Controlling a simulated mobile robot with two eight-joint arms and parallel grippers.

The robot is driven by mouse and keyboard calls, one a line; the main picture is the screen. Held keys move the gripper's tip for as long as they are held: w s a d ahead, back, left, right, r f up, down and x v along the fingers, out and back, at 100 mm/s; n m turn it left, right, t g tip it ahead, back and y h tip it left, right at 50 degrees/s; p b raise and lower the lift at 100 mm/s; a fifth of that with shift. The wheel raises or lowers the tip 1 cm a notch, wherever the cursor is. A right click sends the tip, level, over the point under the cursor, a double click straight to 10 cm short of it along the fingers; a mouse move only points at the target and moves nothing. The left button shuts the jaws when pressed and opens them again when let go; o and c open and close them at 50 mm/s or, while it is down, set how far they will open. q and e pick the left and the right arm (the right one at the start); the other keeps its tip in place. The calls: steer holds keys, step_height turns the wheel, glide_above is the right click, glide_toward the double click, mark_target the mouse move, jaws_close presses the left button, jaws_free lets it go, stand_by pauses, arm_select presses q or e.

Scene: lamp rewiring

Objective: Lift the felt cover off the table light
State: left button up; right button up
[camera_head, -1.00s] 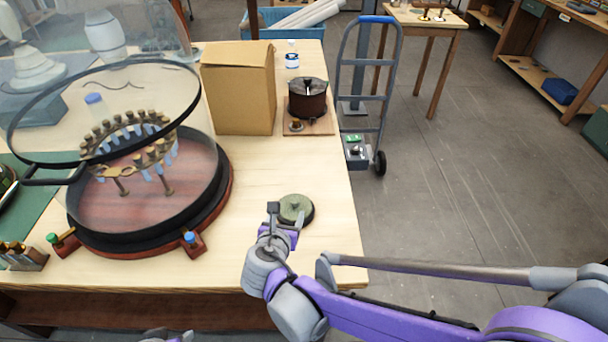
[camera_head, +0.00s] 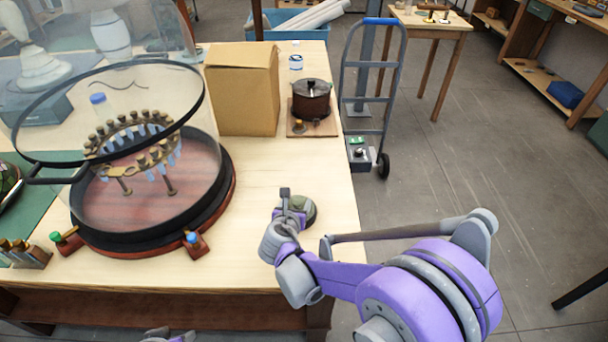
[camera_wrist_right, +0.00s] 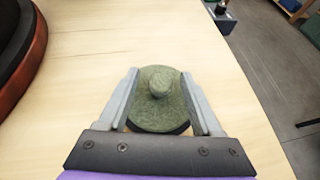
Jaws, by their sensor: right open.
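A round, dull green felt cover (camera_head: 304,204) with a small knob on top sits on the right part of the wooden table (camera_head: 262,262). It rests on a dark round base whose rim shows beneath it; the rest of the table light is hidden. In the right wrist view the cover (camera_wrist_right: 158,112) lies between the fingers of my right gripper (camera_wrist_right: 158,76), with the knob midway. My right gripper (camera_head: 292,205) is open, its fingers on either side of the cover, gripping nothing. A small purple and grey piece of mine shows at the bottom edge; my left gripper cannot be made out.
A large glass-covered device (camera_head: 140,190) with a dark round base stands left of the cover. A cardboard box (camera_head: 242,95) and a brown lidded pot (camera_head: 312,98) on a board stand behind. The table's right edge is close to the cover. A hand truck (camera_head: 368,100) stands beyond it.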

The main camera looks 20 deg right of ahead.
steer(key=shift+c, duration=0.3)
jaws_close()
